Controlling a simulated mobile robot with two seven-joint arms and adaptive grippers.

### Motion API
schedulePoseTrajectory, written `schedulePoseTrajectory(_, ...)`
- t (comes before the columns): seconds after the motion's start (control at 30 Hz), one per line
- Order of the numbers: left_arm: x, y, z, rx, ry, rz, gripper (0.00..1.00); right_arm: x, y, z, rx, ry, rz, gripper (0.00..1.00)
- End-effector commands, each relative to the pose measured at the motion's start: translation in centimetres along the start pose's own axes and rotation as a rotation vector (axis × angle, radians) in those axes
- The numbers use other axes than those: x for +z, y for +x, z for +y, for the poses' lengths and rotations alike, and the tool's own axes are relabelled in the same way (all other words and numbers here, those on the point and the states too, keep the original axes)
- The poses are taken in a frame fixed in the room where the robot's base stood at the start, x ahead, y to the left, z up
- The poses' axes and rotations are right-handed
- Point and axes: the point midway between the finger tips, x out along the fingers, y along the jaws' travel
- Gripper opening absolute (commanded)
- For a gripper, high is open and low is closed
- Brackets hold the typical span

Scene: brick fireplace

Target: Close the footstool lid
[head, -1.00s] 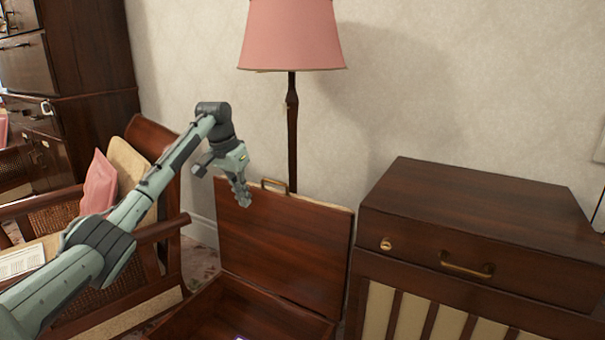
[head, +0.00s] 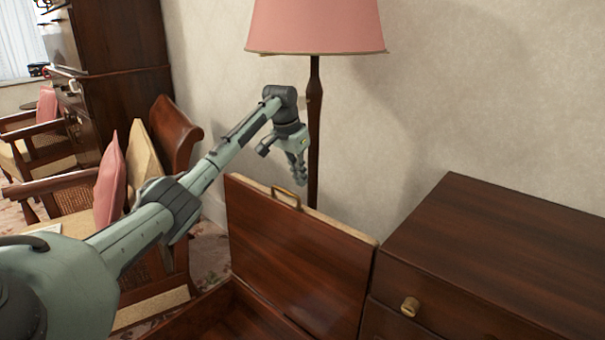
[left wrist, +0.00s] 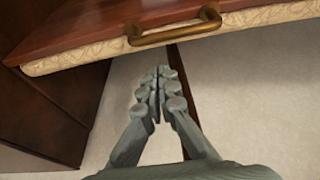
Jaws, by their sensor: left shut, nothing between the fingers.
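The footstool lid (head: 300,255) stands open, roughly upright, above the dark wooden footstool box (head: 225,318) at the bottom of the head view. A brass handle (head: 286,197) sits on the lid's top edge. In the left wrist view the lid (left wrist: 100,22) shows its wooden face, its cream padded edge and the brass handle (left wrist: 175,32). My left gripper (head: 303,182) is shut and empty, close to the handle at the lid's top edge. In the left wrist view the fingertips (left wrist: 160,72) point toward the handle, apart from it. My right gripper is not in view.
A wooden cabinet (head: 510,240) stands close to the right of the lid. A floor lamp with a pink shade (head: 315,25) stands behind it, against the wall. A cane armchair with a pink cushion (head: 110,185) stands at left, under my left arm.

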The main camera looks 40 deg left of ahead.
Motion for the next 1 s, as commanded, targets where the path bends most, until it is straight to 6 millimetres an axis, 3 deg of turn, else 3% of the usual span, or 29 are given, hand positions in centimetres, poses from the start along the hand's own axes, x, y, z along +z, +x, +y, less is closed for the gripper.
schedulePoseTrajectory(0.2,0.0,4.1,0.1,0.001,0.0,-0.002,0.0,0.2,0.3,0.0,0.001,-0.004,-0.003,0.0)
schedulePoseTrajectory(0.4,0.0,6.2,0.1,0.001,0.001,-0.001,0.0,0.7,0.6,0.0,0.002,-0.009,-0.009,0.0)
schedulePoseTrajectory(1.0,-0.2,6.7,0.0,0.0,0.001,0.013,0.0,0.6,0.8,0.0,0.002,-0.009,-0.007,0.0)
